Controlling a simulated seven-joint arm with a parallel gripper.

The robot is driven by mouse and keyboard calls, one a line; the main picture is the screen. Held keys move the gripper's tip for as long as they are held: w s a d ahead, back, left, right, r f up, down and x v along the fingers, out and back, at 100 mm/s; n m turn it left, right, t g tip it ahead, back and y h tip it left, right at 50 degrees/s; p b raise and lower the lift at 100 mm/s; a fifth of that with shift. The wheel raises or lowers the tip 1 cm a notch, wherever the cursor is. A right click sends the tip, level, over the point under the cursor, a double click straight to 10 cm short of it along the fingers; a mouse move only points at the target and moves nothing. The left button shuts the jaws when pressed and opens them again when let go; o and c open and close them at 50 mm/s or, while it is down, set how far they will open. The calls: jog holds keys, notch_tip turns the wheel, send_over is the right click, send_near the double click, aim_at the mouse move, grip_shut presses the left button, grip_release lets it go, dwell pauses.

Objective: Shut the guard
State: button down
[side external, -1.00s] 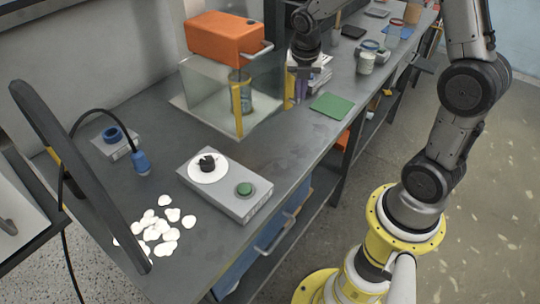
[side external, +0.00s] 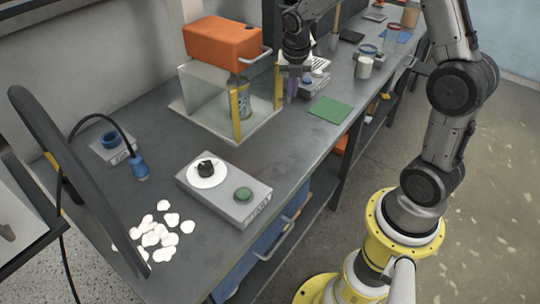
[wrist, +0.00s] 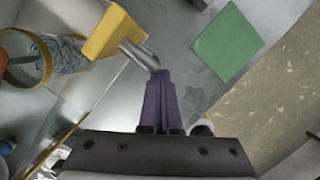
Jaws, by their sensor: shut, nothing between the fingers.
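The guard is a clear-walled enclosure (side external: 205,92) under an orange machine head (side external: 222,42). Its yellow-edged door stands ajar, with a gap between the door's yellow edge (side external: 278,86) and the yellow post (side external: 236,113) at the front corner. A clear cylinder (side external: 244,98) stands inside. My gripper (side external: 292,92) is shut and empty, pointing down just right of the door edge. In the wrist view, the purple fingertips (wrist: 160,78) are at the metal handle (wrist: 140,55) on the yellow edge (wrist: 110,35); I cannot tell whether they touch.
A green mat (side external: 328,110) lies on the bench to the right of my gripper. White shells (side external: 155,235) lie at front left. Jars and boxes stand behind my gripper.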

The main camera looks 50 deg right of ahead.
jog(key=s+a+r+t, duration=0.1)
jog(key=s+a+r, duration=0.25)
jog(key=r, duration=0.35)
jog(key=s+a+r, duration=0.2)
jog(key=s+r, duration=0.2)
jog(key=r, duration=0.3)
jog(key=s+a+f+m+t+y, duration=0.1)
jog(key=s+a+m, duration=0.3)
jog(key=s+m, duration=0.4)
jog(key=s+a+f+m+t+y, duration=0.1)
jog(key=s+a+m, duration=0.3)
jog(key=m, duration=1.3)
jog(key=s+t, duration=0.1)
jog(key=s, duration=0.2)
jog(key=shift+s+a+f, duration=0.2)
jog(key=shift+s+a, duration=0.2)
